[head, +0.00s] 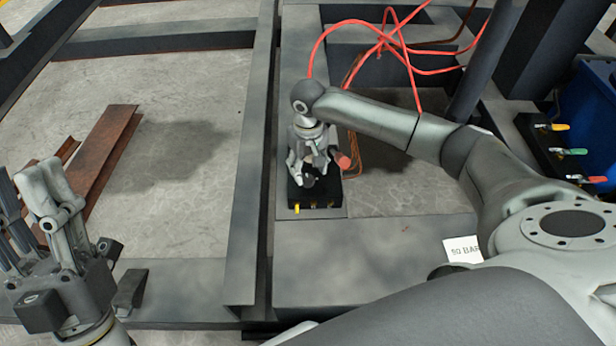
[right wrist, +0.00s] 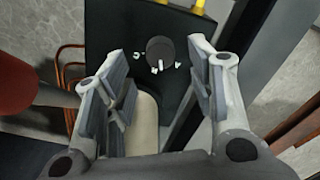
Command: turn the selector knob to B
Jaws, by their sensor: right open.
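The selector knob (right wrist: 160,50) is a dark round knob on a black box (right wrist: 185,22) in the right wrist view. It has a white pointer mark on its lower edge, and small white markings lie around it, too small to read surely. My right gripper (right wrist: 160,85) is open, with its fingers apart on either side below the knob and nothing gripped. In the head view my right gripper (head: 315,165) hangs over the black box (head: 325,198) and hides most of its top. My left gripper (head: 20,185) is at the left edge, its fingers apart and empty.
A cream cylinder (right wrist: 143,125) stands between my right fingers, nearer the left one. A red part (head: 342,161) is beside the box. Red hoses (head: 385,40) loop behind. A panel with coloured valves (head: 560,150) and a blue bin (head: 595,105) are at right.

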